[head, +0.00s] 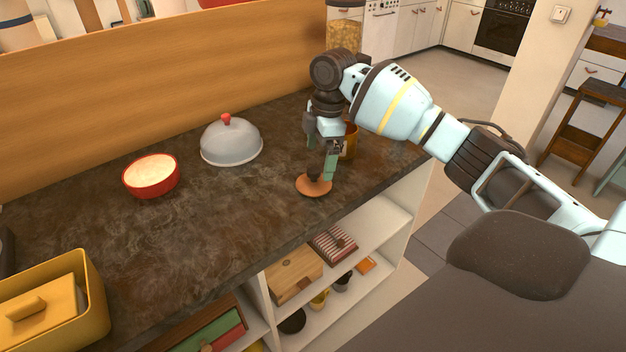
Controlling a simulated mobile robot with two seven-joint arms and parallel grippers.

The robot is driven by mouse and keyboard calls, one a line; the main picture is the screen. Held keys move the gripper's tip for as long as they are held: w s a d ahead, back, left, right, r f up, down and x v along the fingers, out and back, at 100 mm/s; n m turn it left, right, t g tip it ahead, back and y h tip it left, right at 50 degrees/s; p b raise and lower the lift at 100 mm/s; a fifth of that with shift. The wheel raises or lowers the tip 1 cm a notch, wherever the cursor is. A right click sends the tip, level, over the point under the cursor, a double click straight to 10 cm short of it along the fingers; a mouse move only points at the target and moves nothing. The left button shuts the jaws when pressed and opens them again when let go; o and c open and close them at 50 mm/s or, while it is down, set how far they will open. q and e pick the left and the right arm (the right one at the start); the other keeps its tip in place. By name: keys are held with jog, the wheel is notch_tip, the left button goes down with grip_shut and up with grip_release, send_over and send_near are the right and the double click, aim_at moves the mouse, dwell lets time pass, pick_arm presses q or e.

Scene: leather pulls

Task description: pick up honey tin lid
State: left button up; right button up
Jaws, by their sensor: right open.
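A round orange-brown lid (316,190) with a dark knob, which looks like the honey tin lid, lies flat on the dark countertop near its front edge. My right gripper (320,165) points down just above the lid, with its greenish fingers open. One finger shows right beside the knob; whether it touches the knob, I cannot tell. An amber tin (349,142) stands on the counter just behind the gripper, which hides part of it. My left gripper is not in view.
A grey dome with a red knob (231,143) and a red bowl (151,177) stand to the left on the counter (200,240). A jar (345,32) stands behind my right wrist. A yellow box (95,305) is at the lower left. Shelves lie below the front edge.

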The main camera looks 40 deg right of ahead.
aim_at(314, 170)
jog(key=shift+w+a+f, duration=0.1)
jog(key=shift+f, duration=0.55)
jog(key=shift+w+f, duration=0.1)
jog(key=shift+f, duration=0.15)
jog(key=shift+a+f, duration=0.15)
jog(key=shift+f, duration=0.05)
jog(key=f, duration=0.1)
jog(key=a+f, duration=0.1)
jog(key=f, duration=0.1)
jog(key=shift+f, duration=0.15)
jog(key=shift+a+f, duration=0.1)
jog(key=shift+f, duration=0.5)
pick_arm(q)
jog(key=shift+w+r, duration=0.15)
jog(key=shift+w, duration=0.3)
pick_arm(e)
jog(key=shift+c, duration=0.4)
